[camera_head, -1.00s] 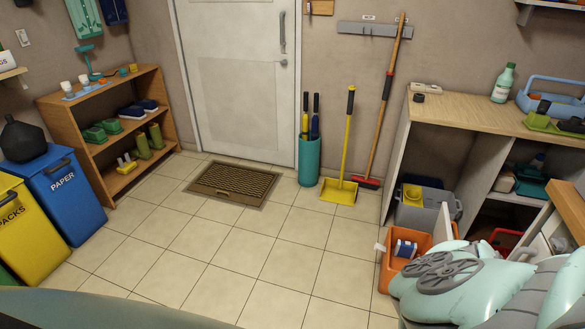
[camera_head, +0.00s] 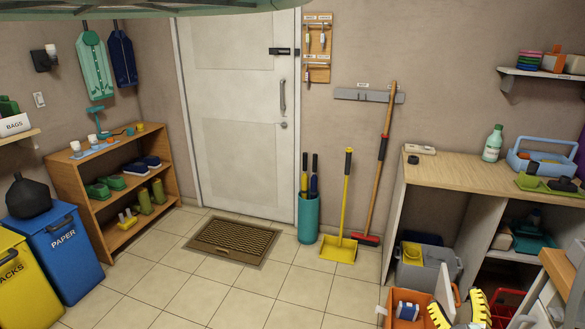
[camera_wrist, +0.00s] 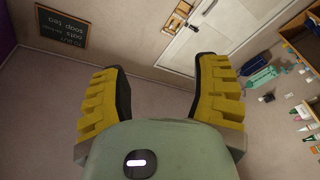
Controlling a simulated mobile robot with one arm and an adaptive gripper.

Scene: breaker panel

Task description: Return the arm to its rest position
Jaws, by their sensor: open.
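My gripper (camera_head: 461,310) shows at the bottom right of the head view, as yellow fingers with dark pads in front of the orange bin. In the wrist view my gripper (camera_wrist: 165,88) is open, its two yellow fingers wide apart with nothing between them. Beyond the fingers the wrist view shows bare wall and the white door (camera_wrist: 205,35), seen upside down. No breaker panel can be made out in either view.
An orange bin (camera_head: 399,322) and a grey bin (camera_head: 428,272) stand by the wooden-topped counter (camera_head: 462,170) at right. A shelf (camera_head: 66,175) and blue and yellow bins stand at left. The tiled floor (camera_head: 225,290) between is clear, with a doormat (camera_head: 233,242) by the door.

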